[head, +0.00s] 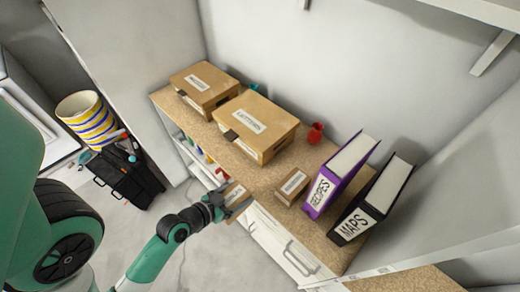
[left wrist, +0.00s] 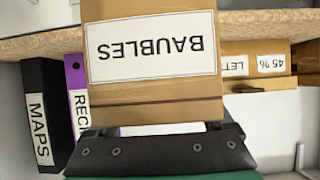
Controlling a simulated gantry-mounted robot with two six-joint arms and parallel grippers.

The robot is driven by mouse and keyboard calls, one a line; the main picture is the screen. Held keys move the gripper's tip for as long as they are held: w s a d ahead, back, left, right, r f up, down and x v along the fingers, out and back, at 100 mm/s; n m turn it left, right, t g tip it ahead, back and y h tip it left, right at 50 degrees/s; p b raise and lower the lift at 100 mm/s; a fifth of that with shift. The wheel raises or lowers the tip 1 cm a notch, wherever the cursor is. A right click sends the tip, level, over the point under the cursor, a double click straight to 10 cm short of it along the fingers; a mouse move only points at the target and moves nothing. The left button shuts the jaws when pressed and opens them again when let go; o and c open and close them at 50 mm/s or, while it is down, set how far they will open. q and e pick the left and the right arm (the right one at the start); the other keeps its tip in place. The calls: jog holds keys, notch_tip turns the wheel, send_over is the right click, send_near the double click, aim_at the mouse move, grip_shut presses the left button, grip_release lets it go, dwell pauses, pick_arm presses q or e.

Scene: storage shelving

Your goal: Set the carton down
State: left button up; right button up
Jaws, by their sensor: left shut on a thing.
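A small brown carton with a white label is between the fingers of my left gripper (head: 226,197), at the shelf's front edge. In the left wrist view this carton (left wrist: 110,98) fills the middle, and its label reads BAUBLES upside down. The black gripper (left wrist: 157,132) is shut on it at the lower edge of the picture. In the head view the held carton (head: 235,188) is partly hidden by the fingers. I cannot tell whether it touches the wooden shelf board (head: 258,186). My right gripper is not in view.
A LETTERS box (head: 270,122) and another labelled box (head: 199,93) stand toward the back left. A small labelled box (head: 291,187), a purple RECIPES binder (head: 327,185), a black MAPS binder (head: 385,195) and a red jug (head: 316,133) stand right. Bare board lies between LETTERS and the small box.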

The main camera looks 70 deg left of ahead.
pick_arm(q)
jog(key=w+a, duration=0.1)
jog(key=w, duration=0.2)
jog(key=w+a+p, duration=0.1)
jog(key=w+a, duration=0.1)
jog(key=w, duration=0.2)
jog(key=w+a, duration=0.2)
jog(key=w, duration=0.2)
jog(key=shift+a+r, duration=0.15)
jog(key=shift+a, duration=0.05)
jog(key=w, duration=0.1)
jog(key=w+a, duration=0.1)
jog(key=w, duration=0.1)
jog(key=shift+a+p, duration=0.3)
jog(key=shift+s+f, duration=0.1)
jog(key=shift+f, duration=0.5)
jog(key=shift+s+d+f, duration=0.1)
jog(key=shift+s+f, duration=0.05)
jog(key=shift+f, duration=0.2)
jog(key=o, duration=1.5)
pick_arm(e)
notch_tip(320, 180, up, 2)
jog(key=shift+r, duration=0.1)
